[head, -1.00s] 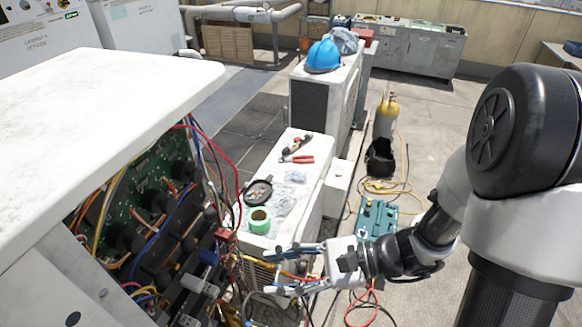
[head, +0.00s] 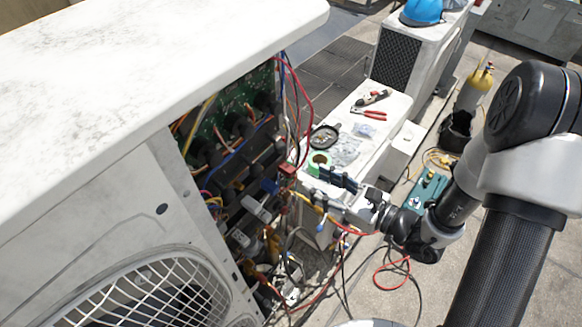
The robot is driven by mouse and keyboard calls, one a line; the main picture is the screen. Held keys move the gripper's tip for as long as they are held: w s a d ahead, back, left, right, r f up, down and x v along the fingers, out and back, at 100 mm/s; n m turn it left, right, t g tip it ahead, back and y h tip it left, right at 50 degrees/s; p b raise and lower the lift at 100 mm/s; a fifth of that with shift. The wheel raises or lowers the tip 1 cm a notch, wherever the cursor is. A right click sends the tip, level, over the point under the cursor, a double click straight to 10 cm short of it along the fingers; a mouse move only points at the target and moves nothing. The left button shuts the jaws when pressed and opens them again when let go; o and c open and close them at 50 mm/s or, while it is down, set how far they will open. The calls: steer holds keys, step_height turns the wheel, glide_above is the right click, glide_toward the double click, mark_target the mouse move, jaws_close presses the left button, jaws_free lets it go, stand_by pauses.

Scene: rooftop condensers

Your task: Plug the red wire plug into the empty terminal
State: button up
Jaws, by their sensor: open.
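My gripper (head: 315,190) is open, its fingers pointing left toward the open wiring side of the large white condenser (head: 150,80). A small red block (head: 287,169), possibly the red wire plug, shows at the edge of the wiring, just left of and above the fingertips. I see nothing held between the fingers. A blue connector (head: 270,187) and a grey connector (head: 256,208) sit in the dark terminal area below the green circuit board (head: 235,120). Which terminal is empty cannot be told at this size. Loose red and yellow wires pass close by the gripper.
A second white unit (head: 392,108) carries pliers (head: 369,114), a black dish (head: 324,137) and a roll of green tape (head: 319,163). A teal case (head: 427,188) and a yellow cylinder (head: 475,90) stand on the roof. Loose cables (head: 395,265) lie on the floor below my arm.

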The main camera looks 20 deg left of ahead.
mark_target(283, 165)
steer(key=x, duration=0.9)
steer(key=shift+w+a, duration=0.15)
steer(key=shift+a, duration=0.2)
steer(key=shift+c, duration=0.5)
jaws_close()
stand_by(0.4)
